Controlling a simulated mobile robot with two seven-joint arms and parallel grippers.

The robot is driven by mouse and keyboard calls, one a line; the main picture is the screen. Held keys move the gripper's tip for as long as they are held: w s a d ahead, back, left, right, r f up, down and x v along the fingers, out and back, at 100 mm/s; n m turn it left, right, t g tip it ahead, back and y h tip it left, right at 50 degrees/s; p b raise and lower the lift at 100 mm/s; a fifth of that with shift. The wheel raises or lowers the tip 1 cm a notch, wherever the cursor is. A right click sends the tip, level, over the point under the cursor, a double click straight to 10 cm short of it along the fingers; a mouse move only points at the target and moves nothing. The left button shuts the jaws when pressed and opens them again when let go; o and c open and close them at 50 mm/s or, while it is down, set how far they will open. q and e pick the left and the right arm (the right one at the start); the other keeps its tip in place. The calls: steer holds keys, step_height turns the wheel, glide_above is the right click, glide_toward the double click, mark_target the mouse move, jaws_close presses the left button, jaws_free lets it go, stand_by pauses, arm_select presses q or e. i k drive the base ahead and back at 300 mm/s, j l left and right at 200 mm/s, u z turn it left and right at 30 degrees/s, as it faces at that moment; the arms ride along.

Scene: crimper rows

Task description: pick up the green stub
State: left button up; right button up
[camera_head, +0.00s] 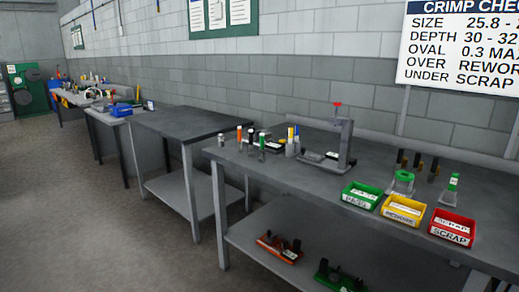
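Several small upright pieces stand in a group at the left end of the near workbench. One of them has a green top (262,141). At the right end of the bench, a green upright piece (453,184) stands on a pale block behind the red bin. Another green-topped piece (404,176) sits in a grey holder to its left. I cannot tell for sure which of these is the green stub. Neither of my grippers shows in this view.
Green (362,195), yellow (404,209) and red (452,227) bins line the front edge. A grey press-like stand (345,142) with a red top rises mid-bench. A lower shelf (255,232) holds red and green tools. An emptier bench (185,121) stands left.

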mark_target(262, 158)
steer(key=i+l+z, duration=0.15)
steer(key=i+z, duration=0.15)
steer(key=i, duration=0.2)
steer(key=i+z, duration=0.3)
steer(key=i, duration=0.2)
